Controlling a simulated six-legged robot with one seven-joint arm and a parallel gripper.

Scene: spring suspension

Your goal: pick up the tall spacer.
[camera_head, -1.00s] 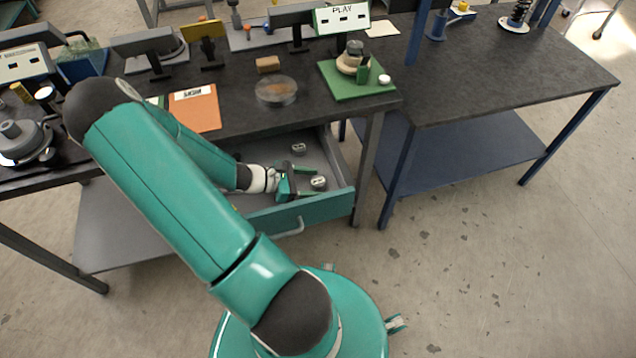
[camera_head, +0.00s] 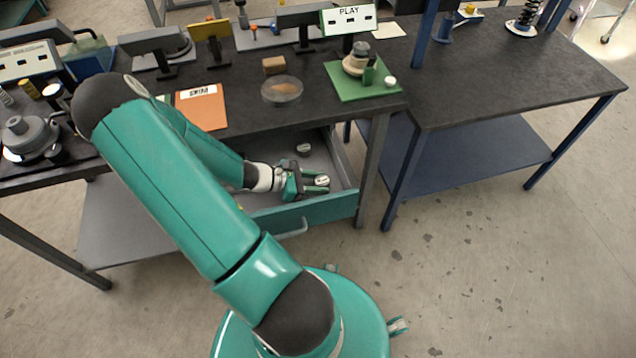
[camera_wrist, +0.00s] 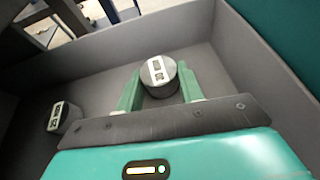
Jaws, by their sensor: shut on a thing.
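A grey round spacer (camera_head: 322,180) with a pale marked top lies in the open drawer under the dark bench. In the wrist view this spacer (camera_wrist: 158,68) sits between my two green fingers. My gripper (camera_head: 318,184) is shut on it, low inside the drawer. A second grey spacer (camera_head: 303,149) stands farther back in the drawer, apart from my gripper; it also shows at left in the wrist view (camera_wrist: 64,117). The top markings are too small to read, and I cannot tell which spacer is taller. The lower part of the held spacer is hidden.
The drawer's teal front (camera_head: 335,211) and grey side wall (camera_wrist: 275,50) rise close around my gripper. The bench top (camera_head: 245,120) overhangs the back of the drawer. A green board (camera_head: 345,94) and a clear round dish (camera_head: 282,90) lie on the bench.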

